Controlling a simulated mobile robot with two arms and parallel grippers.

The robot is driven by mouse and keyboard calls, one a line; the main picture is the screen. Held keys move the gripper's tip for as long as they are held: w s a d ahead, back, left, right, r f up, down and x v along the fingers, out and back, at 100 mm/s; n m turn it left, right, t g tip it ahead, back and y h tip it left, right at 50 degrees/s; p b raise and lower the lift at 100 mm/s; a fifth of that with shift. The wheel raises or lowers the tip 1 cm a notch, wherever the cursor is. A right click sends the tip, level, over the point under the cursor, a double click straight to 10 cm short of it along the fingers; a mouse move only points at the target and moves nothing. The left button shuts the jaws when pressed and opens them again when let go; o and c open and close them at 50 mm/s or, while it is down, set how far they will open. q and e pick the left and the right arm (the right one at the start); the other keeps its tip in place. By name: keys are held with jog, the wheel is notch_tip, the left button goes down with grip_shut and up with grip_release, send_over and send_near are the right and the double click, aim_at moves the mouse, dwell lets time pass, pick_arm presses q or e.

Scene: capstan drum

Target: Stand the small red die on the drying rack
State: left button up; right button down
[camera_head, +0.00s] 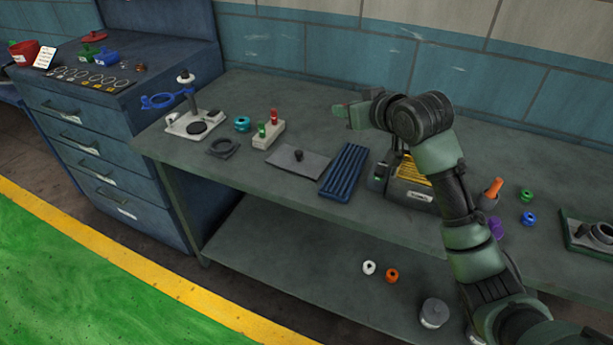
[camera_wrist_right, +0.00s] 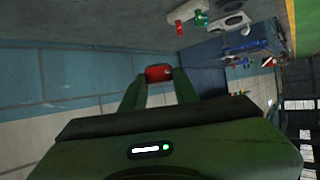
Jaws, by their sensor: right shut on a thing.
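The small red die (camera_wrist_right: 158,73) is held between the fingertips of my right gripper (camera_wrist_right: 160,80) in the wrist view. A dark blue ribbed rack (camera_head: 345,171), which looks like the drying rack, lies flat on the bench, lower in the picture than the gripper. The die is apart from it. My left gripper is not in view.
Right of the rack is a yellow-topped device (camera_head: 410,180), partly behind my right arm. The back of the bench near the wall is mostly clear.

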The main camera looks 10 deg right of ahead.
send_over(343, 182)
notch_tip(343, 182, down, 6)
notch_tip(343, 182, down, 10)
jog(key=shift+r+p, duration=0.2)
jog(key=shift+p, duration=0.25)
notch_tip(343, 182, down, 4)
jog(key=shift+a+f, duration=0.1)
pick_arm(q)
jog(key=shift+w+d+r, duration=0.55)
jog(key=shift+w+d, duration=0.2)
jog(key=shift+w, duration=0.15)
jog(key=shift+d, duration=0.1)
pick_arm(e)
jog(key=shift+f, duration=0.1)
jog(key=c, duration=1.1)
grip_release()
jog(key=shift+f, duration=0.1)
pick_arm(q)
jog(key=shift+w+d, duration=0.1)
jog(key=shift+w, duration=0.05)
pick_arm(e)
jog(key=shift+o, duration=0.2)
